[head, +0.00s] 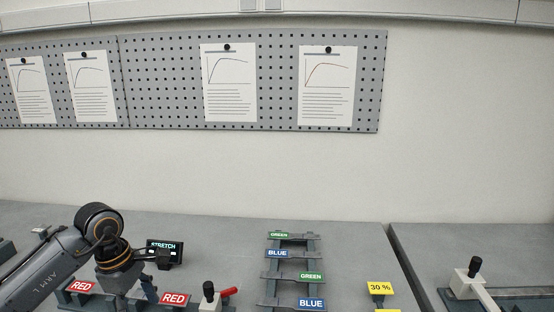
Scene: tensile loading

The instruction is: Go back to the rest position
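My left arm comes in from the left, and my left gripper (148,268) is low over the bench, near two red-labelled supports. The dark fingers blend with the dark parts behind them, so I cannot tell whether they are open or shut or hold anything. A small display reading STRETCH (165,247) stands just behind the gripper and is partly covered by it. My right gripper is not in view.
RED labels (174,299) and a black-knobbed lever with a red handle (229,292) are at the front. A rack with GREEN and BLUE labels (312,277) stands mid-bench. A yellow 30 % sign (380,288) and a black-knobbed device (468,284) are right. A pegboard (180,90) hangs behind.

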